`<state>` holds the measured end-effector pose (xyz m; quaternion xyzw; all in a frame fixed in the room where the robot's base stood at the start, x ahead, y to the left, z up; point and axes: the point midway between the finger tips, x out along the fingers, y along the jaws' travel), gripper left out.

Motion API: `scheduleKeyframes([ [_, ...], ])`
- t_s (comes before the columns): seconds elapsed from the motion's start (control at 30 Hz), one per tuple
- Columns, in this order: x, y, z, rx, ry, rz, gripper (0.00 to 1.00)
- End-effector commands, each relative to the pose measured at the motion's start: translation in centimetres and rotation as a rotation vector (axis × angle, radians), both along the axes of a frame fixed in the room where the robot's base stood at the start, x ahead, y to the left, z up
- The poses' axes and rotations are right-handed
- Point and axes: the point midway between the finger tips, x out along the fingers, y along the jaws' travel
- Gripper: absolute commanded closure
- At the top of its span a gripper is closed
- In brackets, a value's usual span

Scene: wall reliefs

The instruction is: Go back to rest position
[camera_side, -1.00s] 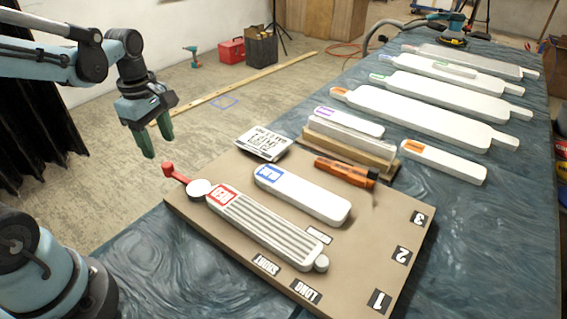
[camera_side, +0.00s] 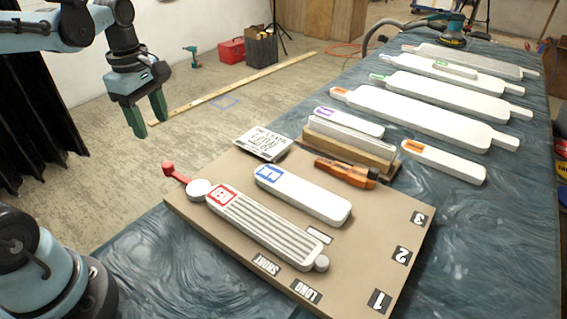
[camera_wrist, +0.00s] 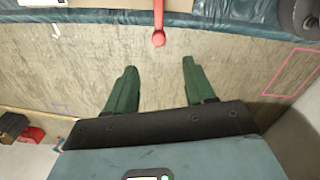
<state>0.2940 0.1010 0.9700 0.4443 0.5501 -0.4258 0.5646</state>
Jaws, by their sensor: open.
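My gripper (camera_side: 147,116) is open and empty, with two green fingers pointing down. It hangs in the air at the left, above the floor and clear of the table. In the wrist view my gripper (camera_wrist: 155,76) shows its two fingers apart, with bare floor between them. The board (camera_side: 352,262) lies to the right of and below my gripper, with a red-labelled ribbed relief (camera_side: 265,231) and a blue-labelled smooth relief (camera_side: 310,197) on it. A red handle (camera_side: 175,173) sticks out at the board's left corner, and it also shows in the wrist view (camera_wrist: 159,22).
Several white reliefs (camera_side: 420,119) lie along the blue-covered table (camera_side: 500,240). An orange tool (camera_side: 345,172) and a printed card (camera_side: 263,143) lie at the board's far edge. A dark curtain (camera_side: 35,120) hangs at the left. The floor (camera_side: 210,125) under my gripper is open.

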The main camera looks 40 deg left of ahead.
Motion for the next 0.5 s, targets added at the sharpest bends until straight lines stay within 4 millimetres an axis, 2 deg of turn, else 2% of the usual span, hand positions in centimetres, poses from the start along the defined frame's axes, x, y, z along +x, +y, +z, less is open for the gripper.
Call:
scheduleKeyframes([
  [0.17, 0.0, -0.1, 0.0, 0.001, -0.002, -0.006, 0.46],
  [0.27, 0.0, -0.5, -0.1, 0.01, -0.021, -0.075, 0.46],
  [0.37, 0.0, -1.6, -0.2, 0.039, -0.073, -0.248, 0.46],
  [0.5, -0.1, -3.9, -0.7, 0.122, -0.177, -0.627, 0.46],
])
